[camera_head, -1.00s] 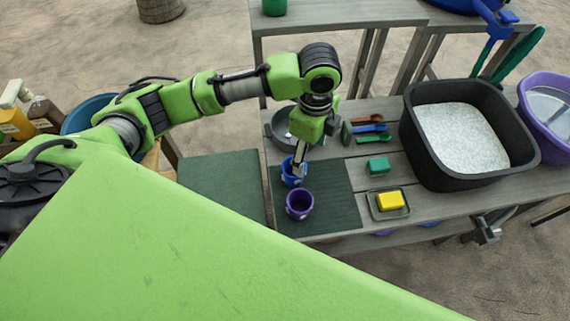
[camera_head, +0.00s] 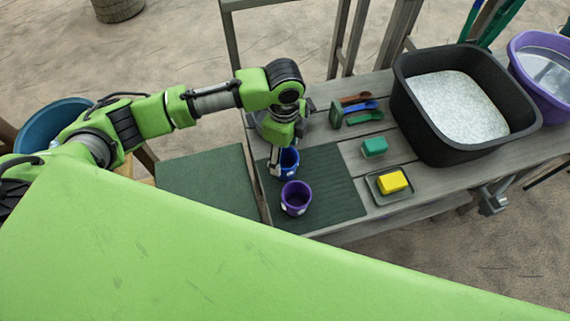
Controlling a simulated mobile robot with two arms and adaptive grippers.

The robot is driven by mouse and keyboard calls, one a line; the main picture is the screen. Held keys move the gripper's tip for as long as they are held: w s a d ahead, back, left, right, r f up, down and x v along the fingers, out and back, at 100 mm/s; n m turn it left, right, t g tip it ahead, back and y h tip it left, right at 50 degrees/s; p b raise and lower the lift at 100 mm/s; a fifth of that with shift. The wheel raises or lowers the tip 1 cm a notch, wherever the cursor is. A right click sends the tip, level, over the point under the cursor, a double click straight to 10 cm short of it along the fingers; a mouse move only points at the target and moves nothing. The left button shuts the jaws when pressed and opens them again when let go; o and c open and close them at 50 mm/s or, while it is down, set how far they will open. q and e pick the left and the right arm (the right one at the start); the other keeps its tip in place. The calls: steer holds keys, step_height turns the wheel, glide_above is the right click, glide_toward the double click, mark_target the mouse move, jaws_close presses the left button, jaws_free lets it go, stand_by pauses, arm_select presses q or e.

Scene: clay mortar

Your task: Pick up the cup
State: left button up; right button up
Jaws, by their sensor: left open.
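A purple cup (camera_head: 296,198) stands upright on the dark green mat (camera_head: 335,178) on the grey bench. A blue cup (camera_head: 289,161) stands just behind it on the same mat, partly hidden by my left gripper. My left gripper (camera_head: 275,170) points down from above at the left side of the blue cup, with its fingers low near the rim. It is open. Whether a finger touches the cup or reaches inside it cannot be told. My right gripper does not show.
A yellow sponge (camera_head: 392,180) lies on a small tray, with a green block (camera_head: 374,147) behind it. Several coloured scoops (camera_head: 361,108) lie farther back. A black tub (camera_head: 420,130) of white granules and a purple basin (camera_head: 541,108) stand at the right. A second green mat (camera_head: 208,180) is bare.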

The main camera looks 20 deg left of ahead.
mark_target(285, 167)
arm_select(q)
step_height(285, 167, down, 2)
steer(key=shift+w+a+f, duration=0.1)
steer(key=shift+f, duration=0.15)
steer(key=f+p, duration=0.1)
steer(key=f, duration=0.4)
steer(key=shift+d, duration=0.2)
steer(key=c, duration=1.2)
